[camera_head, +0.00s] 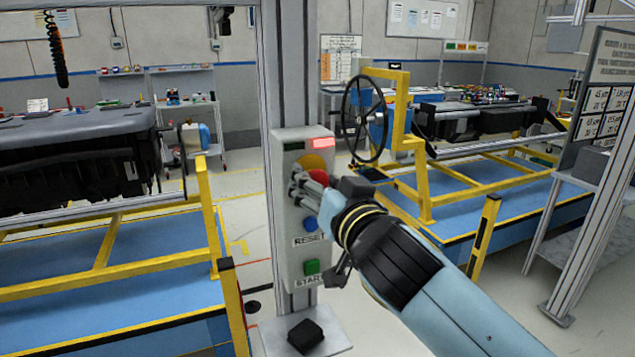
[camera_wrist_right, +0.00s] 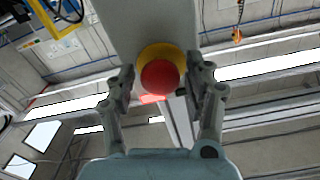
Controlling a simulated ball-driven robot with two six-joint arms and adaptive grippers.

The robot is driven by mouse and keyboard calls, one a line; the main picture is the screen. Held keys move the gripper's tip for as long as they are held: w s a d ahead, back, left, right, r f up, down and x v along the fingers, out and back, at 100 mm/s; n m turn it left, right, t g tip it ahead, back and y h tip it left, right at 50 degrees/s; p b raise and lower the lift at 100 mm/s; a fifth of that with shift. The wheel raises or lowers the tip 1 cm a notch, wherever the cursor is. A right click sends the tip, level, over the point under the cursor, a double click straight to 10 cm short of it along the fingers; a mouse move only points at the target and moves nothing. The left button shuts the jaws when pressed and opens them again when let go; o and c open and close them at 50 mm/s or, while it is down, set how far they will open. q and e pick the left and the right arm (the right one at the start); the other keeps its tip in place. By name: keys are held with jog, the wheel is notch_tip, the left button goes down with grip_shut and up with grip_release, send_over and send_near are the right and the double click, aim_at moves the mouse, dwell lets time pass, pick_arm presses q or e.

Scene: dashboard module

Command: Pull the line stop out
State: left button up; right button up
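The line stop is a red mushroom button (camera_head: 318,177) on a yellow base, on the upper front of a grey control box (camera_head: 290,222). In the right wrist view the red button (camera_wrist_right: 160,75) sits between my fingers, with the yellow base (camera_wrist_right: 160,51) behind it. My right gripper (camera_head: 306,184) is at the button and hides part of it in the head view. Its two fingers (camera_wrist_right: 161,88) are open on either side of the button, and a gap shows on both sides. My left gripper is not in view.
A red lamp (camera_head: 323,143) glows above the button. Below are a blue RESET button (camera_head: 310,224) and a green START button (camera_head: 311,267). The box is on a grey post (camera_head: 288,65). Yellow-framed blue stations stand on both sides, with a black steering wheel (camera_head: 363,118) behind.

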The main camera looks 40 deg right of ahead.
jog(key=shift+o, duration=0.3)
jog(key=v, duration=1.2)
jog(key=shift+f, duration=0.1)
